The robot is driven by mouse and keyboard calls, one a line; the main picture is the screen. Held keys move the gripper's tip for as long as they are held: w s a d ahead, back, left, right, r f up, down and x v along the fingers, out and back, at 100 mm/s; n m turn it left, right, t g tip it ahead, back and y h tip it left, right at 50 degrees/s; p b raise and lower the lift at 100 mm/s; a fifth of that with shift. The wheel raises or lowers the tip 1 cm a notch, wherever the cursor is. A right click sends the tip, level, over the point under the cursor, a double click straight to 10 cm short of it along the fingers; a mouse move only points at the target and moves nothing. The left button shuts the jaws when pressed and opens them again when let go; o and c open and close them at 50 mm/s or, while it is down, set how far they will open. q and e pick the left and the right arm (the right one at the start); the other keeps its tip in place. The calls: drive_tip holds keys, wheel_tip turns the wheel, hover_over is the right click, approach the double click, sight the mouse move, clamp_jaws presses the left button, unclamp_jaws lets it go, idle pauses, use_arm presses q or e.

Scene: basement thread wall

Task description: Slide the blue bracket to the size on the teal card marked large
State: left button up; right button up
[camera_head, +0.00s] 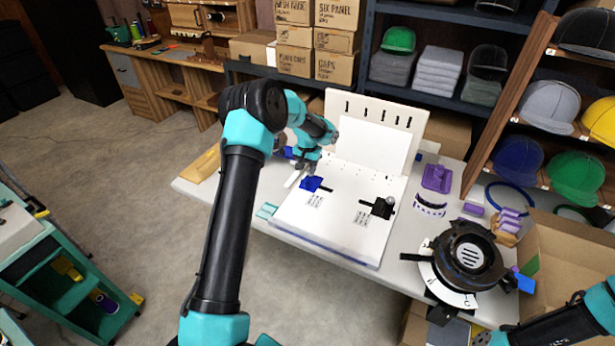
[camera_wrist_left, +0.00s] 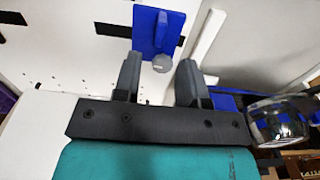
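The blue bracket (camera_head: 312,184) lies on the white board (camera_head: 335,225), left of its middle, over a dark slot. My left gripper (camera_head: 303,167) is just behind and above it. In the left wrist view the blue bracket (camera_wrist_left: 152,28) has an upright fin and a grey knob (camera_wrist_left: 162,63). The knob shows between the tips of my open left gripper (camera_wrist_left: 160,72), with gaps on both sides. The teal card (camera_head: 266,210) lies at the board's left edge; its marking is too small to read. My right arm shows at the bottom right, its gripper out of view.
A black bracket (camera_head: 381,207) sits on the board's right side. Printed labels lie in front of both brackets. A white upright panel (camera_head: 375,135) stands behind. A round black press (camera_head: 468,255) and purple parts (camera_head: 437,178) are on the right. A shiny round object (camera_wrist_left: 285,120) is beside my left gripper.

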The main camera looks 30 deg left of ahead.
use_arm(q)
wheel_tip(320, 180, up, 9)
drive_tip(key=shift+r, duration=0.2)
idle(0.5)
